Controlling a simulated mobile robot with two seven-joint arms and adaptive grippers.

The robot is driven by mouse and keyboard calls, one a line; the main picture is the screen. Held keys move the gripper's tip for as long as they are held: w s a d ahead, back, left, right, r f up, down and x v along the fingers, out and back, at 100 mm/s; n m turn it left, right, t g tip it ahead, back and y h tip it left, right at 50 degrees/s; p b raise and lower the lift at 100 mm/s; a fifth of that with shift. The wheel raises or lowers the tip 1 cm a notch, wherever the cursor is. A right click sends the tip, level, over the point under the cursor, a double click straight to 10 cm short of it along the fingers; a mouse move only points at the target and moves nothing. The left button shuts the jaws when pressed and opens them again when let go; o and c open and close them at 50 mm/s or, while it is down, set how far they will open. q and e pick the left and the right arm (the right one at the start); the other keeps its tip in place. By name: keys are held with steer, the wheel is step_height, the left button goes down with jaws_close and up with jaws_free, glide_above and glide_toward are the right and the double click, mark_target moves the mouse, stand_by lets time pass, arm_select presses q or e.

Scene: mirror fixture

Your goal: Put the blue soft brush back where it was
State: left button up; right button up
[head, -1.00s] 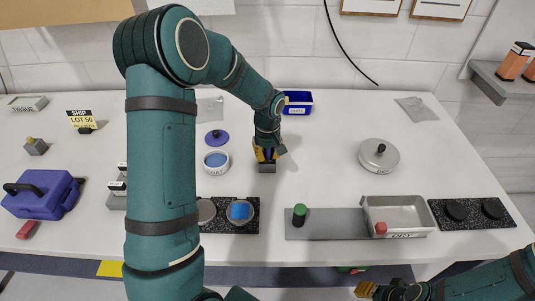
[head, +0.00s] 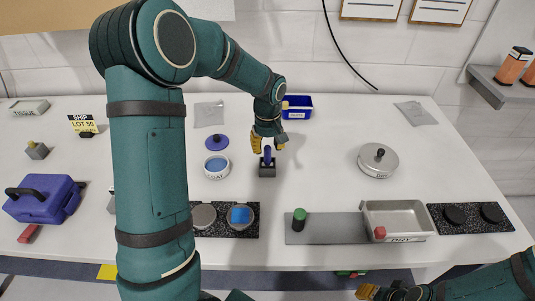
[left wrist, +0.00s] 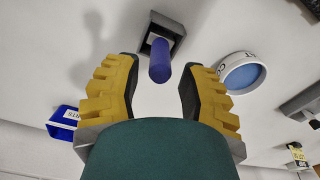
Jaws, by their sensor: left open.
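The blue soft brush (head: 268,156) stands upright in a small dark grey square holder (head: 267,172) on the white table. In the left wrist view the brush's blue handle (left wrist: 160,62) points toward the camera, and the holder (left wrist: 172,27) is behind it. My left gripper (head: 268,145) is open just above the brush; in the left wrist view its yellow fingers (left wrist: 156,90) are spread on either side, apart from the handle. The brush's bristles are hidden in the holder. My right gripper (head: 366,291) is low at the table's front edge, and its jaw state is unclear.
A blue bin (head: 297,108) is behind. A grey tray (head: 398,218), a green-topped peg (head: 299,219) and a round lidded tin (head: 378,161) are to the right.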

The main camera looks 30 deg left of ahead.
arm_select(q)
step_height(320, 180, up, 6)
steer(key=shift+r+p, duration=0.1)
steer(key=shift+p, duration=0.2)
steer(key=shift+s, duration=0.1)
stand_by(0.4)
